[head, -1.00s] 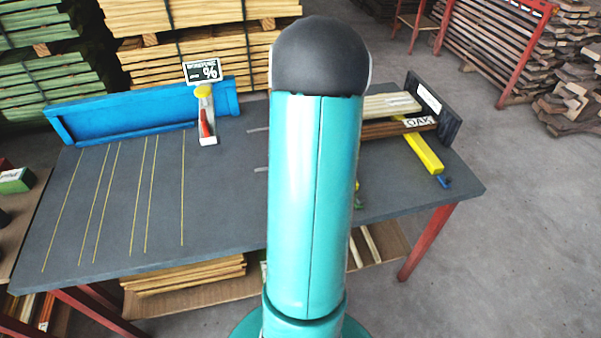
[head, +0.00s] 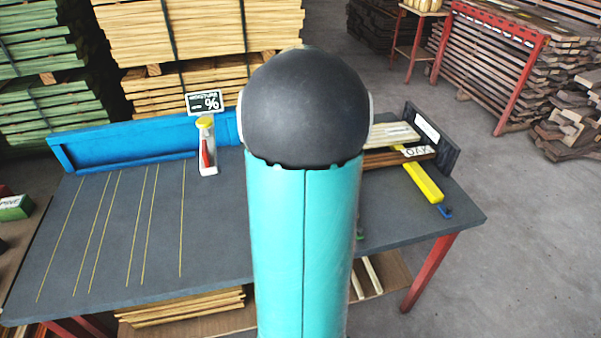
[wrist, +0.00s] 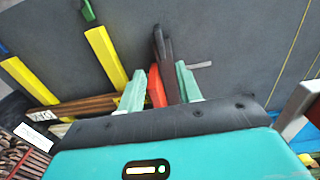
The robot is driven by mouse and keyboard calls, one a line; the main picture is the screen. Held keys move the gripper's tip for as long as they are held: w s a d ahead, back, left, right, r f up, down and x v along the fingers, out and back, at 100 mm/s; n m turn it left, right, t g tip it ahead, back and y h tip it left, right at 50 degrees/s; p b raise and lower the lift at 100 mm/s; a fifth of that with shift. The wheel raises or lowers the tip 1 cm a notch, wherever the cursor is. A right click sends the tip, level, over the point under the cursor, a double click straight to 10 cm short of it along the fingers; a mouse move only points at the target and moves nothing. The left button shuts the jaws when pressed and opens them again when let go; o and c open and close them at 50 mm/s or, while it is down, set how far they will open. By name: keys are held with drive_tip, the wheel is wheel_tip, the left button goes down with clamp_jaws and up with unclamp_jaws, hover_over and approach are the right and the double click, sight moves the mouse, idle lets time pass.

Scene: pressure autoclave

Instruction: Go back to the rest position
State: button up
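My arm rises through the middle of the head view and hides my gripper there. In the wrist view my gripper (wrist: 160,86) shows two pale green fingers standing apart, over the dark grey table (wrist: 235,45). A red piece (wrist: 156,86) and dark brown upright pieces (wrist: 164,60) show between the fingers. The dark ones come close to the right finger in the picture, and I cannot tell whether they touch. I see no piece clearly clamped. The table top (head: 100,245) is in the head view too.
A white bottle with a yellow top (head: 207,150) stands near the blue rail (head: 130,143). A yellow bar (head: 423,182) and wood strips in a dark holder (head: 432,140) lie at the right. The table's left part is clear. Wood stacks (head: 200,30) stand behind.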

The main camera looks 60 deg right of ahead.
idle(0.5)
drive_tip(key=w+a+r+n+t+h, duration=0.15)
drive_tip(key=w+a+r, duration=0.3)
drive_tip(key=a, duration=0.65)
drive_tip(key=w+a+r+n+t, duration=0.1)
drive_tip(key=w+a+r+n, duration=0.4)
drive_tip(key=a, duration=0.7)
drive_tip(key=s+a+n+t+y, duration=0.1)
drive_tip(key=s+a+n+t, duration=0.2)
drive_tip(key=a, duration=1.6)
drive_tip(key=shift+s+a+r, duration=0.35)
drive_tip(key=shift+s, duration=0.35)
drive_tip(key=shift+d+y, duration=0.15)
drive_tip(key=shift+y, duration=0.1)
